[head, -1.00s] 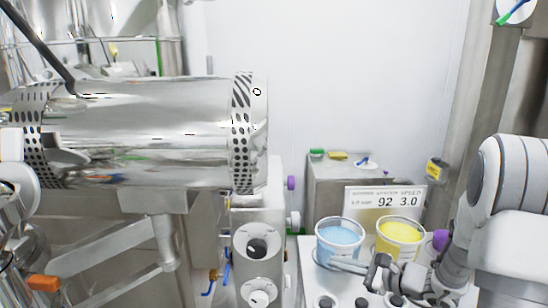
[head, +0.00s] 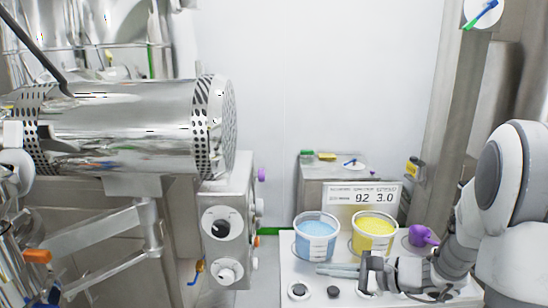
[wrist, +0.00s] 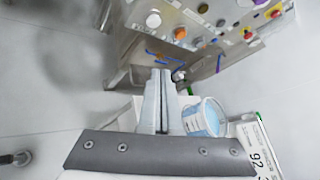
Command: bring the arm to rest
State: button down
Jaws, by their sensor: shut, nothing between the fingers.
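My gripper (head: 320,269) is at the lower right of the head view, low over the front of a white bench (head: 288,268). Its two long grey fingers lie together, pointing left, and hold nothing. In the wrist view the shut fingers (wrist: 160,78) point up the picture. A blue-filled tub (head: 316,238) stands just behind the fingers in the head view; it also shows right of them in the wrist view (wrist: 207,118). A yellow-filled tub (head: 374,236) stands to its right. Whether the fingers touch the bench is unclear.
A sign (head: 365,196) reading 92 and 3.0 stands behind the tubs. A purple object (head: 421,236) is at the right. Round knobs or caps (head: 299,290) lie along the front. A steel drum (head: 125,125) and its control column (head: 224,225) fill the left.

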jog(key=s+a+r+n+g+h, duration=0.2)
jog(key=s+a+r+n+g, duration=0.1)
jog(key=s+n, duration=0.3)
jog(key=s+a+r+n+g+h, duration=0.2)
jog(key=s+a+n, duration=0.15)
jog(key=s, duration=0.45)
jog(key=s+d+r+n+t+h, duration=0.3)
jog(key=s+d+r+n+h, duration=0.2)
jog(key=s+d+n+h, duration=0.2)
jog(key=shift+s+d+n, duration=0.65)
jog(key=shift+s, duration=0.15)
jog(key=shift+w, duration=0.15)
dwell(0.9)
